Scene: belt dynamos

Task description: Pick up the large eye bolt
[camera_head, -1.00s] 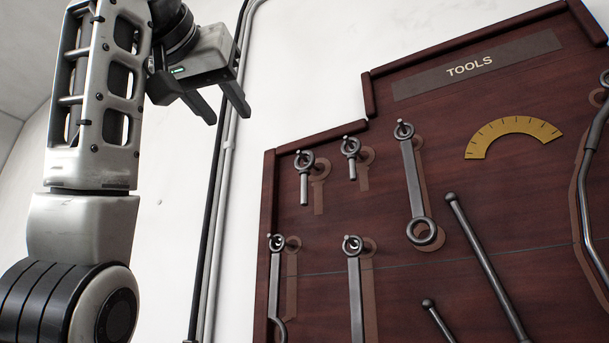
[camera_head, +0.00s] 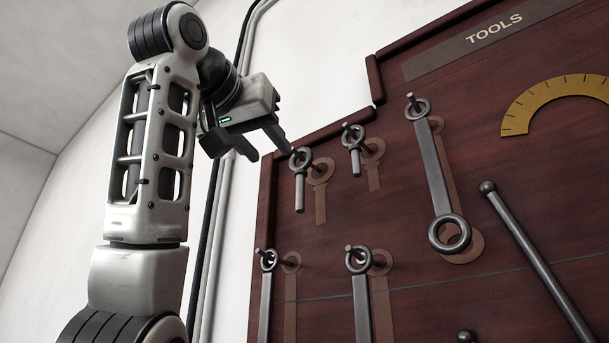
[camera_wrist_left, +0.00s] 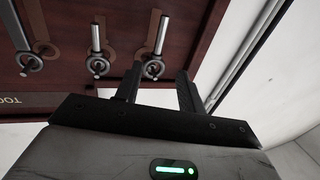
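Two eye bolts hang by their rings from pegs on the dark wooden tool board. The left one (camera_head: 300,186) looks slightly larger, and I take it as the large eye bolt; the smaller one (camera_head: 355,160) hangs to its right. My left gripper (camera_head: 269,153) is open and empty, just left of the large eye bolt's ring in the head view. In the left wrist view the large eye bolt (camera_wrist_left: 161,36) hangs beyond the open fingers (camera_wrist_left: 159,72), its ring showing between the fingertips. I cannot tell whether a finger touches it. My right gripper is not in view.
A long ring spanner (camera_head: 434,175) hangs right of the small eye bolt. More ring-ended tools (camera_head: 361,305) hang below. A ball-ended rod (camera_head: 535,260) and a yellow arc (camera_head: 555,95) are farther right. Pipes (camera_head: 213,215) run up the white wall left of the board.

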